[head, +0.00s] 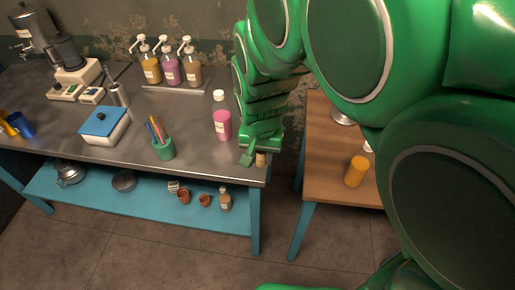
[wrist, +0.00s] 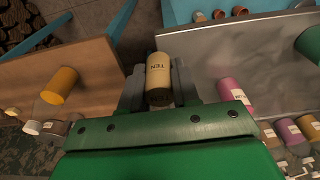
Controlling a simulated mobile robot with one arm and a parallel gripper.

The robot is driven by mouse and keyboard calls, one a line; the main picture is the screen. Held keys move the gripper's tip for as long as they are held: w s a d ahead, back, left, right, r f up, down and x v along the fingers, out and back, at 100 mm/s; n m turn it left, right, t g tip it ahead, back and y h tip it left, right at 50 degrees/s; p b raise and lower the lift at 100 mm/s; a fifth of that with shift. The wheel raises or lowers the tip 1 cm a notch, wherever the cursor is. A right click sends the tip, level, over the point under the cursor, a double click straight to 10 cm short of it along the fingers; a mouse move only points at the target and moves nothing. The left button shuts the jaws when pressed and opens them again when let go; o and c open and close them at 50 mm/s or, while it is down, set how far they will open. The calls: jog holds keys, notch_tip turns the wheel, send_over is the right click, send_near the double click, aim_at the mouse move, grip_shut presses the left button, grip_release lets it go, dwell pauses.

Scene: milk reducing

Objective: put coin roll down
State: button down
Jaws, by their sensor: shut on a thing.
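The coin roll (wrist: 159,72) is a tan cylinder with "TEN" printed on it. It sits between the two grey fingers of my gripper (wrist: 159,88), which is shut on it. In the head view, my green gripper (head: 254,157) is at the right end of the metal bench, close to its front corner. A small part of the coin roll (head: 261,159) shows beside the fingers there. I cannot tell whether the roll touches the bench top.
A pink bottle (head: 222,117) and a green pen cup (head: 163,149) stand left of my gripper on the metal bench (head: 205,155). A gap separates it from the wooden table (head: 325,145), which bears an orange cylinder (head: 356,171). A blue lower shelf (head: 100,198) holds pots.

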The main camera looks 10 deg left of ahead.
jog(key=shift+s+d+r, duration=0.35)
jog(key=shift+s+d, duration=0.05)
jog(key=shift+s, duration=0.3)
jog(key=w+d+f+m, duration=0.2)
jog(key=w+d, duration=0.3)
jog(key=d, duration=0.5)
jog(key=w+d+f+m, duration=0.25)
jog(key=w+d, duration=0.25)
jog(key=d, duration=0.5)
send_near(325, 149)
jog(key=shift+s+a+f+n, duration=0.1)
jog(key=shift+s+f+n, duration=0.15)
jog(key=shift+f, duration=0.55)
jog(key=shift+w+f, duration=0.6)
jog(key=shift+f, duration=1.7)
jog(key=shift+f, duration=0.1)
